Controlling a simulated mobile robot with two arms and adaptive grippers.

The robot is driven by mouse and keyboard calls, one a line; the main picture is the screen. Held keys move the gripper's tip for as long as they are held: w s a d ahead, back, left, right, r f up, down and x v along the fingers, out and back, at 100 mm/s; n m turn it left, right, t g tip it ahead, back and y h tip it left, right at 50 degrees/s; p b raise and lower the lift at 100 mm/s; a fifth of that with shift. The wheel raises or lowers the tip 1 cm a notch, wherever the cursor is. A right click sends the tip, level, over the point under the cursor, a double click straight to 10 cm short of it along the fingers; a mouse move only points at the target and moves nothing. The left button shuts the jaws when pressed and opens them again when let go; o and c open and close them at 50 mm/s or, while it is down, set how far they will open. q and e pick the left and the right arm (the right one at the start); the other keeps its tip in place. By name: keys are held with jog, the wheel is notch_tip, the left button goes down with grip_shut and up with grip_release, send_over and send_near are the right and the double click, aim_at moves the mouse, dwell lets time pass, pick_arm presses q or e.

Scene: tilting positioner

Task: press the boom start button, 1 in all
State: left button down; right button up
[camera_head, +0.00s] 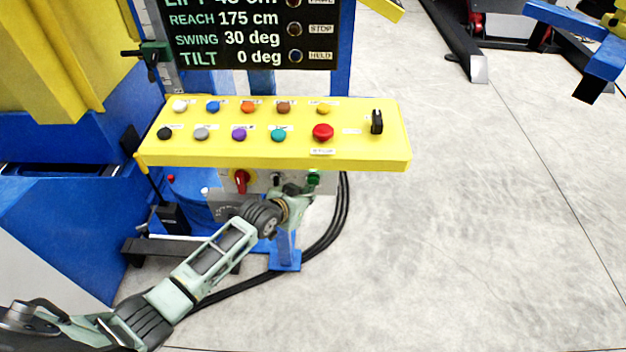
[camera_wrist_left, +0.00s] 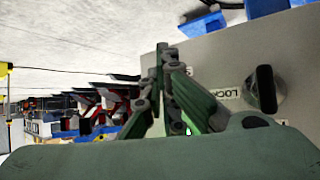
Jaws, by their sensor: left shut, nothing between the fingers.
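A green button (camera_head: 313,178) sits on the grey panel (camera_head: 262,183) under the yellow console; its label is too small to read, so I cannot confirm it is the boom start button. My left gripper (camera_head: 302,194) is shut and empty, just below and in front of this button in the head view. A gap or contact cannot be told. In the left wrist view the shut fingers (camera_wrist_left: 166,55) stand before the grey panel (camera_wrist_left: 220,60), and a small green spot (camera_wrist_left: 188,131) shows beside them, mostly hidden. My right gripper is not in view.
A red rotary switch (camera_head: 241,180) and a dark knob (camera_head: 277,179) share the panel; a LOCK-labelled knob (camera_wrist_left: 265,90) is close to the fingers. The yellow console (camera_head: 180,148) overhangs, carrying several coloured buttons and a red one (camera_head: 323,132).

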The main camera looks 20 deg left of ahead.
pick_arm(q)
jog(key=shift+s, duration=0.2)
jog(key=s+p, duration=0.2)
jog(key=s+d+p, duration=0.1)
jog(key=s+p, duration=0.1)
jog(key=s, duration=0.1)
jog(key=shift+d, duration=0.15)
dwell(0.3)
dwell(0.6)
